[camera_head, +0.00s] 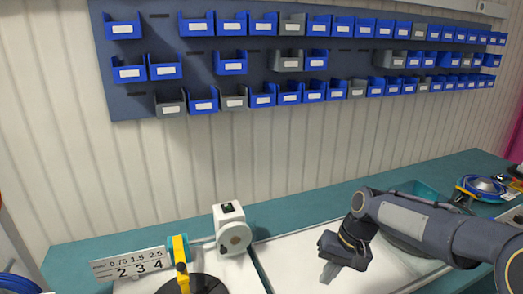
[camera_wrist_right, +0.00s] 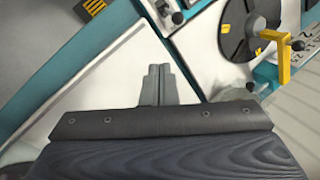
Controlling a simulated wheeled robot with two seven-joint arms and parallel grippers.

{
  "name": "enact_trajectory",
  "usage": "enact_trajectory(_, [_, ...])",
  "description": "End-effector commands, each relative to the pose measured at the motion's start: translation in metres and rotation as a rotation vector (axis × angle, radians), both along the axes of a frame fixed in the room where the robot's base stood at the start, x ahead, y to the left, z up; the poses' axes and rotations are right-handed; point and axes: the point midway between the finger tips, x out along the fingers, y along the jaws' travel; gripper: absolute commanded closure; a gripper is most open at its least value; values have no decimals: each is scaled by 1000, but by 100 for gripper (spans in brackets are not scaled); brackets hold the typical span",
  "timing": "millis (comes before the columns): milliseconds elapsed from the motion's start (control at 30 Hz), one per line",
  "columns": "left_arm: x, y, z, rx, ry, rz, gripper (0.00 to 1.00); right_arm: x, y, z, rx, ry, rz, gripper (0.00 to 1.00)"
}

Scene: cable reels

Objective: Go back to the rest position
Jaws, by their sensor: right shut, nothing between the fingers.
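My right gripper (camera_head: 328,271) hangs over the white work surface (camera_head: 290,262) at the lower right of the head view, pointing down. In the right wrist view its fingers (camera_wrist_right: 158,78) are together, with nothing between them, above a bare white surface. My right arm reaches in from the right edge of the head view. My left gripper is not in view.
A white device (camera_head: 232,232), a black disc with a yellow crank (camera_head: 181,268) and a number plate (camera_head: 128,266) stand left of my gripper. A teal bin (camera_head: 418,190) is behind my arm. A blue cable coil (camera_head: 484,186) lies far right. Blue and grey bins hang on the wall panel (camera_head: 200,65).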

Motion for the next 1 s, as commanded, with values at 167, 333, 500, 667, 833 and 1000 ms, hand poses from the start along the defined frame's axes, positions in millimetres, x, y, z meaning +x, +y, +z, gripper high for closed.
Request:
enact_trajectory(167, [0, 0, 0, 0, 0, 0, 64, -59, -28, 35, 34, -121, -29, 100])
enact_trajectory(333, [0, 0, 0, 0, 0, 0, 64, -117, -41, 49, 46, -234, -46, 100])
enact_trajectory(500, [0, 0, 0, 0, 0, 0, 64, -171, -46, 46, 39, -348, -65, 100])
enact_trajectory(667, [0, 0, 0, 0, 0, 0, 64, -210, -44, 33, 22, -437, -79, 100])
enact_trajectory(833, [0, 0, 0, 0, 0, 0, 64, -230, -41, 21, 6, -489, -84, 100])
enact_trajectory(1000, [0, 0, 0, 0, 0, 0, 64, -234, -40, 18, 2, -499, -86, 100])
